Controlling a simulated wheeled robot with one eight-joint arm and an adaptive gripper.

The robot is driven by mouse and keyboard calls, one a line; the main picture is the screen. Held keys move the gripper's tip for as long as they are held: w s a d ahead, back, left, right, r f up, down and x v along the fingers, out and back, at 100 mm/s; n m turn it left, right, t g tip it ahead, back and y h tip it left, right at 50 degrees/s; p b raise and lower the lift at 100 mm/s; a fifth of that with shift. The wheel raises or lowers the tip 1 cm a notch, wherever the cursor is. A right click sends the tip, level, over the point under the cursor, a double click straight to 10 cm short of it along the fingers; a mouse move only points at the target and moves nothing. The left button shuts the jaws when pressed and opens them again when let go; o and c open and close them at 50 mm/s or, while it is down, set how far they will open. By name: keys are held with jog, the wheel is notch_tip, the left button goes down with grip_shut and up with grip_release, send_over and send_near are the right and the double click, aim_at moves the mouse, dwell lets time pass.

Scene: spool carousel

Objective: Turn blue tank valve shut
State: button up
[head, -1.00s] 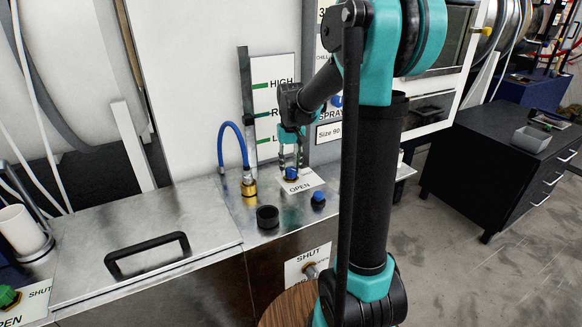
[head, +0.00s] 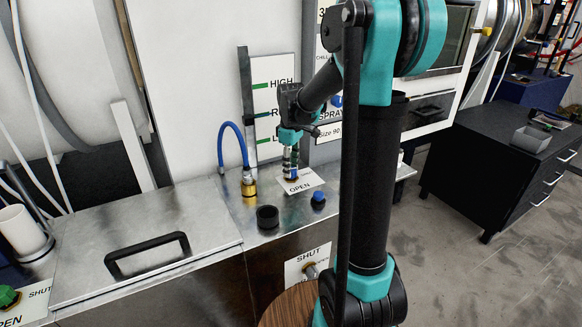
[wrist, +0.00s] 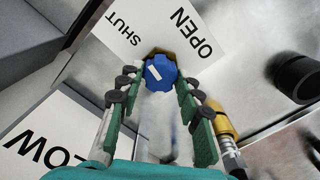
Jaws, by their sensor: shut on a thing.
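The blue tank valve knob (wrist: 160,74) sits on a brass base over a white plate (wrist: 188,42) marked OPEN and SHUT. A short white mark shows on the knob's face. My gripper (wrist: 160,88) points down at the knob, with its green-padded fingers on either side, shut on it. The word SHUT is hidden there.
A brass fitting with a blue hose (head: 248,186) stands left of the valve. A black cup-like part (head: 267,217) and a small blue-topped knob (head: 318,198) are in front. A level board (head: 272,105) rises behind. A black-handled lid (head: 148,255) lies at left.

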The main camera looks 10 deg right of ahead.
jog(key=shift+n, duration=0.9)
jog(key=o, duration=1.2)
jog(key=shift+c, duration=0.2)
jog(key=shift+r, duration=0.1)
notch_tip(320, 180, up, 12)
